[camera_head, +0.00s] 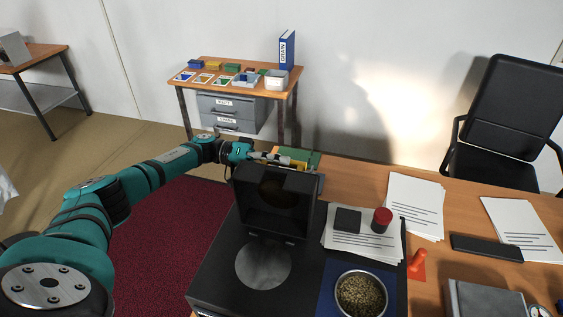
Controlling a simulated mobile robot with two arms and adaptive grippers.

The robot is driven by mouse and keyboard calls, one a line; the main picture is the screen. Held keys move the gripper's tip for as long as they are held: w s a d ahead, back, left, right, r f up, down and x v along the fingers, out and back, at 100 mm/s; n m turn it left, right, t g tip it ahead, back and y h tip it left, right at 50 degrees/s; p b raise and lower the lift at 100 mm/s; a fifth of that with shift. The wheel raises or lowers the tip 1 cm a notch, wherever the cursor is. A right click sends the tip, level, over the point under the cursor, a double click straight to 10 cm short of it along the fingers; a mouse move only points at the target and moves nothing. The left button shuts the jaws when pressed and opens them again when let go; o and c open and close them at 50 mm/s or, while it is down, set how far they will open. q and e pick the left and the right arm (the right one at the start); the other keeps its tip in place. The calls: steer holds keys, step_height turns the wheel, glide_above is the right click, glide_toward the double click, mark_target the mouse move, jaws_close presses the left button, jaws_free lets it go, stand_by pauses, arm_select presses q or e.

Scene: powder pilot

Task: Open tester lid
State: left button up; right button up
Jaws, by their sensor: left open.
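The tester is a black box (215,270) at the front of the desk, with a round grey plate (263,264) on its top. Its black lid (275,207) stands raised, upright at the back of the plate, with a dark round recess on the side facing me. My left arm reaches in from the left, and my left gripper (268,157) is at the lid's upper edge, on its far side. The gripper is open; its fingers are small and partly hidden by the lid, so I cannot tell whether they touch it. My right gripper is not in view.
A metal bowl of grain (361,295) sits on a blue mat (328,290) right of the tester. Papers (415,203), a red-topped cylinder (381,220), an orange stamp (417,261) and a black bar (486,247) lie further right. A side table (210,78) stands behind.

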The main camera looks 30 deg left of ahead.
arm_select(q)
steer(key=v, duration=1.2)
stand_by(0.4)
